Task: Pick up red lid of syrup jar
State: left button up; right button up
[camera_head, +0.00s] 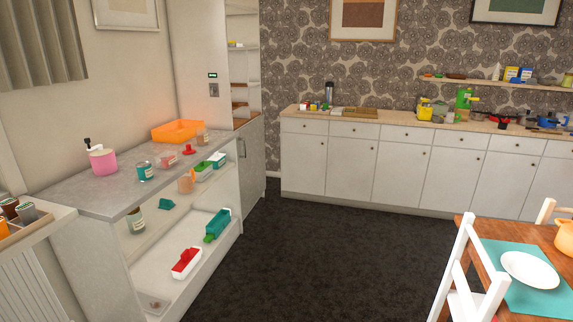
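A small red piece (189,149) that looks like a lid lies near the front edge of the grey counter (95,198), on the left of the head view. Just left of it is a small jar with a reddish label or contents (168,159). A jar with a teal label (146,172) stands further left, and another small jar (202,136) stands behind the red piece. I cannot tell which one is the syrup jar. Neither of my grippers is in view.
An orange tray (160,135) and a pink pump bottle (103,161) stand on the counter. Open shelves below hold several items, including a red-and-white container (187,262). Dark floor (255,270) is clear ahead. A white chair (459,260) and table are at right.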

aim_at(189, 152)
jog(key=i+u, duration=0.15)
jog(key=i, duration=0.6)
jog(key=i+l+u, duration=0.2)
jog(key=i, duration=0.5)
jog(key=i+u, duration=0.45)
jog(key=i+l+u, duration=0.65)
jog(key=i+u, duration=0.2)
jog(key=i+l+u, duration=0.4)
jog(key=k+l, duration=0.05)
jog(key=l, duration=0.05)
